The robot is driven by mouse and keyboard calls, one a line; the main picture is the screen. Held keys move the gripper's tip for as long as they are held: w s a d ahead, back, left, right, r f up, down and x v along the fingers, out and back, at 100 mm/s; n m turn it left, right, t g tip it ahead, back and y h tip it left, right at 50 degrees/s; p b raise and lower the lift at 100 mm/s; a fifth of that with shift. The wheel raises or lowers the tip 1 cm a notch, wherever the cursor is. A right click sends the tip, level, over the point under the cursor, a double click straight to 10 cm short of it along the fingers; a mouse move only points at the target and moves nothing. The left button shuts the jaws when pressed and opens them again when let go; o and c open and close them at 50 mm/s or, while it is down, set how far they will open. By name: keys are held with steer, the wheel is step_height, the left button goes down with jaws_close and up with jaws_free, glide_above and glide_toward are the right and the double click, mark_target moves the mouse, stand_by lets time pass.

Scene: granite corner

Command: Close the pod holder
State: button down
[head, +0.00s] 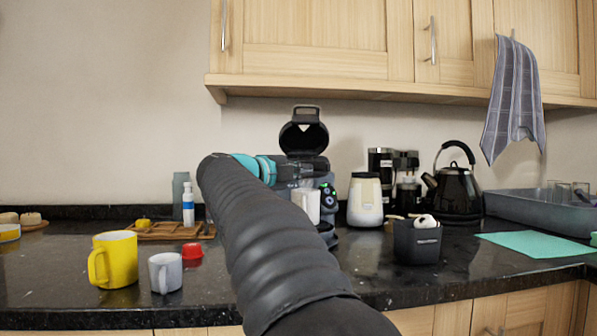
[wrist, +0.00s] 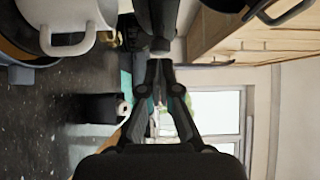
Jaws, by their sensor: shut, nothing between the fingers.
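The black coffee machine (head: 326,199) stands on the counter, with lit buttons on its front. Its pod holder lid (head: 304,133) is raised and tilted back, open above the body. In the wrist view, part of a dark lid (wrist: 283,10) shows at the top right. My gripper (wrist: 160,64) is shut and empty, its fingertips close to the dark machine head in the wrist view. In the head view my gripper (head: 312,167) is at the machine's upper front, below the raised lid, and partly hidden by my arm. Whether it touches the machine I cannot tell.
A white mug (head: 308,205) stands under the machine's spout. A white-and-glass jar (head: 365,200), black kettle (head: 457,190) and dark bin (head: 417,243) are to the right. A yellow mug (head: 114,260), grey mug (head: 165,272) and red cup (head: 192,251) stand left. Wooden cabinets (head: 320,45) hang above.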

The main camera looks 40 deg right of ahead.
steer(key=s+v, duration=0.1)
steer(key=v, duration=1.1)
steer(key=shift+s+b, duration=0.35)
steer(key=shift+b, duration=0.05)
steer(key=shift+a+r, duration=0.1)
